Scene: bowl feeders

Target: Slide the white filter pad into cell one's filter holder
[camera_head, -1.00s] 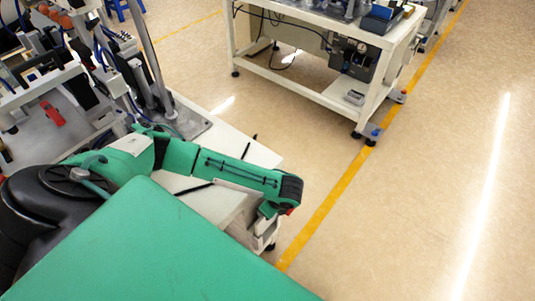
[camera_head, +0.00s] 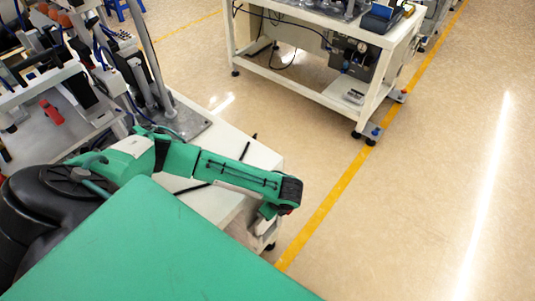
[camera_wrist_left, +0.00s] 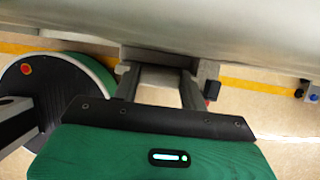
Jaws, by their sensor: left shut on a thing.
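My left arm comes in from the left in the head view. Its hand hangs down by the near right corner of the white worktable, and its left gripper (camera_head: 267,213) shows only in part there. In the left wrist view the left gripper (camera_wrist_left: 163,76) reaches in under a broad grey metal surface. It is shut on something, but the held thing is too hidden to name. I cannot make out the white filter pad or cell one's filter holder in any view. My right gripper is not in view.
The white worktable (camera_head: 232,148) carries machinery and a red part (camera_head: 52,112) at left. A black rod lies on its top. A second white bench (camera_head: 318,92) stands at the back. Open floor with a yellow line (camera_head: 325,215) lies to the right.

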